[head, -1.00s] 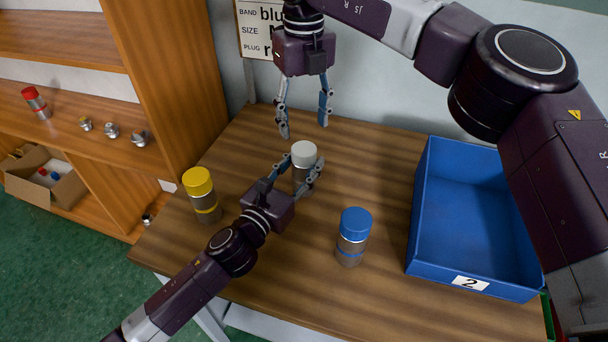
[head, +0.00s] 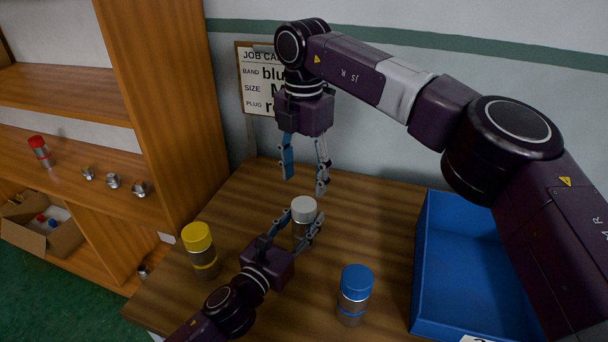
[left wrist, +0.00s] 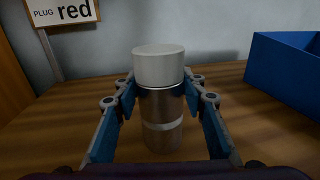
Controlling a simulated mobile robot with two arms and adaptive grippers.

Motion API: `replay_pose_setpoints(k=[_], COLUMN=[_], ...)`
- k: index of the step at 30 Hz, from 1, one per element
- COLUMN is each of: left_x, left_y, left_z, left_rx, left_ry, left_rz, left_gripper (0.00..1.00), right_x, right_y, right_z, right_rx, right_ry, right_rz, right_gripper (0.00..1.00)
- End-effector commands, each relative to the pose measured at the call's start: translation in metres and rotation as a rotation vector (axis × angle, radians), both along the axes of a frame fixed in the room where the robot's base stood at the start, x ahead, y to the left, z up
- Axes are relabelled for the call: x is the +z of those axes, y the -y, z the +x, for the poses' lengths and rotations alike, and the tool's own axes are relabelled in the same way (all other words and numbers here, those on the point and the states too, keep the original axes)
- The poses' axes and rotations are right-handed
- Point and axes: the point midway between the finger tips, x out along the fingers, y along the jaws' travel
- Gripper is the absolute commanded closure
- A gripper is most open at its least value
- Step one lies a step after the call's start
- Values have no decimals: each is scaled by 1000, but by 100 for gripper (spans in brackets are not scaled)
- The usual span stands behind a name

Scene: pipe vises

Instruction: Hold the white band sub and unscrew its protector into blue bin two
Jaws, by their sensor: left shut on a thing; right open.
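The white band sub (left wrist: 161,106) stands upright on the table, a metal cylinder with a white band, and also shows in the head view (head: 301,227). Its white protector (head: 304,207) caps the top. My left gripper (head: 301,233) is shut around its metal body; both fingers show at its sides in the left wrist view (left wrist: 160,100). My right gripper (head: 306,184) is open and empty, fingers pointing down, above and behind the white cap. The blue bin two (head: 468,275) stands at the right; its label is mostly cut off in the head view.
A yellow-capped sub (head: 200,250) stands at the left and a blue-capped sub (head: 354,294) at the front right. A job card (head: 258,82) hangs behind the table. A wooden shelf (head: 90,176) holds a red-capped sub and small metal parts.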

Motion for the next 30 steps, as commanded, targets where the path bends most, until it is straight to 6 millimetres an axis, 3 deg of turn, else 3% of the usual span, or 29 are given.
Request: replay_pose_setpoints(k=[12,18,26,30], left_x=[0,0,0,-1], left_y=[0,0,0,0], left_z=[0,0,0,0], left_rx=[1,1,1,1], left_ry=[-1,-1,-1,-1], left_rz=[0,0,0,0], left_gripper=[100,100,100,100], right_x=[0,0,-2,-16], right_y=[0,0,0,0], right_z=[0,0,0,0], right_rx=[-733,-1017,-1180,-1191], right_ry=[0,0,-1,-2], right_rz=[1,0,0,-2], right_gripper=[46,46,46,46])
